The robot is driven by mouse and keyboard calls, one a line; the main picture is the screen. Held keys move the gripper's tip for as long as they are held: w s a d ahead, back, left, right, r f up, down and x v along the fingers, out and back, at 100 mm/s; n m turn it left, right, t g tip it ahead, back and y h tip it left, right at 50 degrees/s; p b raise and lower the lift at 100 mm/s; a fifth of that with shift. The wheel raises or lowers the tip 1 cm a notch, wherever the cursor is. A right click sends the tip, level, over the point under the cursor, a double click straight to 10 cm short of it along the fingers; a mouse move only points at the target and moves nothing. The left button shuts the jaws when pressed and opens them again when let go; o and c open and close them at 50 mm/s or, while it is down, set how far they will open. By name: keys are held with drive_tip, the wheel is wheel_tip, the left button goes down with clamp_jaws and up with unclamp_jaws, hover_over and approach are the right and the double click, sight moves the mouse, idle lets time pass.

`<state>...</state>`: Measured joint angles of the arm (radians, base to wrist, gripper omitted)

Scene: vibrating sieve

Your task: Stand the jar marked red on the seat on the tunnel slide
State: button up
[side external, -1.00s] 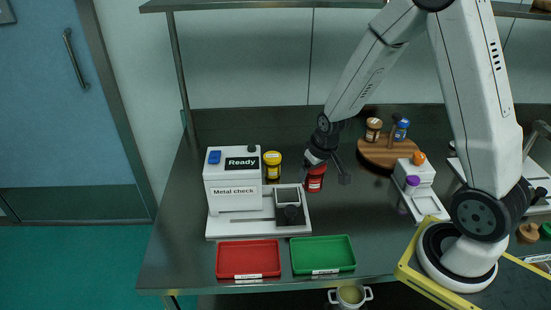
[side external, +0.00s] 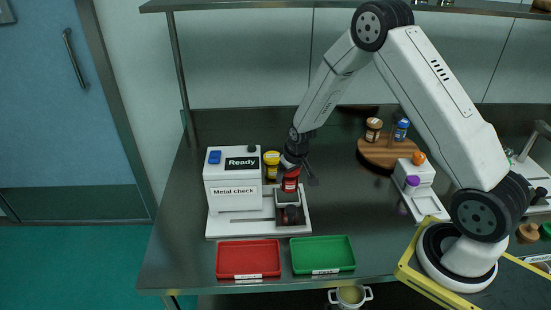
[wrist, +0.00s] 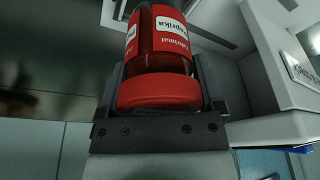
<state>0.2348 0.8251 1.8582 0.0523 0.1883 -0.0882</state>
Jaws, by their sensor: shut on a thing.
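The red jar (side external: 291,182) has a red lid and a white-and-red label reading "Paprika" in part. It also shows in the wrist view (wrist: 160,50). My gripper (side external: 291,172) is shut on the jar near its lid; in the wrist view the fingers (wrist: 160,85) lie on both sides of it. The jar partly hides the seat. I cannot tell whether the jar's base touches it.
A yellow jar (side external: 271,160) stands behind, close to my gripper. A red tray (side external: 248,274) and a green tray (side external: 323,269) lie at the front edge. A round wooden board (side external: 378,155) with several things is at the back right. The machine display reads "Ready".

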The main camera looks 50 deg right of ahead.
sight(287, 182)
drive_tip(key=shift+w+f, duration=0.1)
drive_tip(key=shift+w+d+f, duration=0.1)
drive_tip(key=shift+w+f, duration=0.15)
drive_tip(key=shift+f, duration=1.55)
drive_tip(key=shift+f, duration=0.1)
drive_tip(key=o, duration=1.1)
drive_tip(key=shift+c, duration=0.2)
drive_tip(key=shift+v, duration=6.1)
drive_tip(key=shift+w, duration=0.1)
